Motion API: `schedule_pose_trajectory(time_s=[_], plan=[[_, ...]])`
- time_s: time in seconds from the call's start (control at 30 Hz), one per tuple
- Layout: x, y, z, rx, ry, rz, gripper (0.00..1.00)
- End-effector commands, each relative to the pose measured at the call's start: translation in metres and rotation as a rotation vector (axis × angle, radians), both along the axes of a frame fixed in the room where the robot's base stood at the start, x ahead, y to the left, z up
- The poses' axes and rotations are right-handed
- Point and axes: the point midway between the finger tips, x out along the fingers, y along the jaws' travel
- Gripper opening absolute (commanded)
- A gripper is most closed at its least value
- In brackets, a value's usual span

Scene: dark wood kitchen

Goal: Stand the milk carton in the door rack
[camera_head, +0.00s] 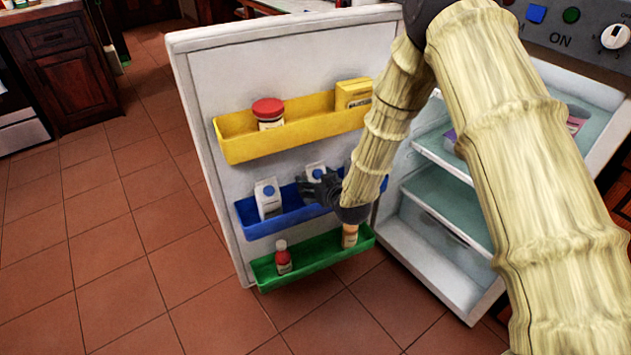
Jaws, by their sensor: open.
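The fridge door (205,115) stands open with a yellow rack (240,148), a blue rack (285,224) and a green rack (315,262). A white carton with a blue cap (267,200) stands upright at the left of the blue rack. A second white carton (314,169) shows partly behind my gripper (304,187), in the middle of the blue rack; its lower part is hidden. My gripper is open and reaches left over the blue rack, close to this second carton. I cannot tell whether they touch.
The yellow rack holds a red-lidded jar (268,112) and a yellow box (353,94). The green rack holds a red bottle (282,258) and an orange-and-white item (350,236). Fridge shelves (445,205) lie open to the right. The tiled floor at left is clear.

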Motion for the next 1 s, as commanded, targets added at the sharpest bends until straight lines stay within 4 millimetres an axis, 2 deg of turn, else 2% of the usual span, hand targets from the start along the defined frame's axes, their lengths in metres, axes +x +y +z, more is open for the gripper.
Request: schedule_pose_trajectory(time_s=[0.27,0.8,1.0], plan=[[-0.004,-0.002,0.005,0.0,0.001,0.0,0.77],[-0.078,-0.038,0.039,0.0,0.002,0.0,0.77],[-0.095,-0.047,0.047,0.0,0.0,0.0,0.77]])
